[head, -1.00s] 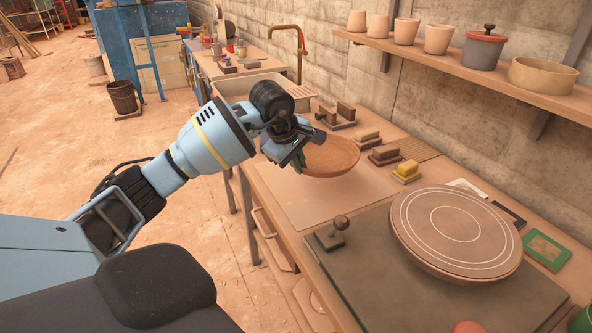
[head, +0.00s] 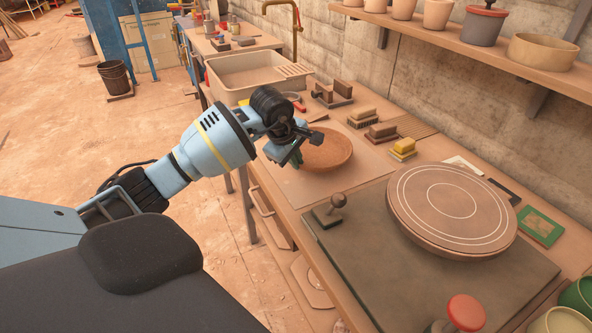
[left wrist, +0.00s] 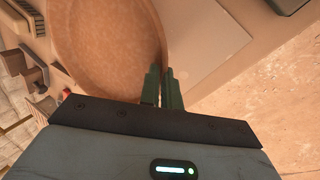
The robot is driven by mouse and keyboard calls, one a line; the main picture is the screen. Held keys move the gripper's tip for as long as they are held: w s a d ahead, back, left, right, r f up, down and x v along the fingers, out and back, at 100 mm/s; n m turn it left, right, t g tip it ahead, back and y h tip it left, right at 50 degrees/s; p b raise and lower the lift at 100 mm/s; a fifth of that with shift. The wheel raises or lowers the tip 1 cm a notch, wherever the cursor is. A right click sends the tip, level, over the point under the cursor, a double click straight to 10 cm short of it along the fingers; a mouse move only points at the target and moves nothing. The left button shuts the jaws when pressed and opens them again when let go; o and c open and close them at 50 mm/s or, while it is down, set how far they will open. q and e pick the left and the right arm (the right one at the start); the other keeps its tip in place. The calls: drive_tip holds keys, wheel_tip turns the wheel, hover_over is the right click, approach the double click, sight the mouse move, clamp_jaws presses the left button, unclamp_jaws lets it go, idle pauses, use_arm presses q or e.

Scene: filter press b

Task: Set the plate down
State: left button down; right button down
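The plate (head: 328,151), a round shallow terracotta dish, is level over the pale board (head: 312,190) on the bench. My left gripper (head: 297,153) is at the plate's near left rim. In the left wrist view the plate (left wrist: 110,38) fills the upper left, and the green fingers of my left gripper (left wrist: 162,76) stand close on either side of its rim, shut on it. Whether the plate's underside touches the board cannot be told. My right gripper is not in view.
A banding wheel (head: 450,205) stands on a dark slab to the right, with a small knobbed tool (head: 331,208) at the slab's left corner. Brushes and blocks (head: 382,133) line the wall side. A sink (head: 250,78) lies behind. The board's front part is clear.

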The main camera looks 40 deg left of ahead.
use_arm(q)
wheel_tip(320, 180, down, 3)
drive_tip(key=shift+f, duration=0.3)
drive_tip(key=shift+f, duration=0.2)
drive_tip(key=c, duration=1.6)
unclamp_jaws()
drive_tip(key=shift+r, duration=0.1)
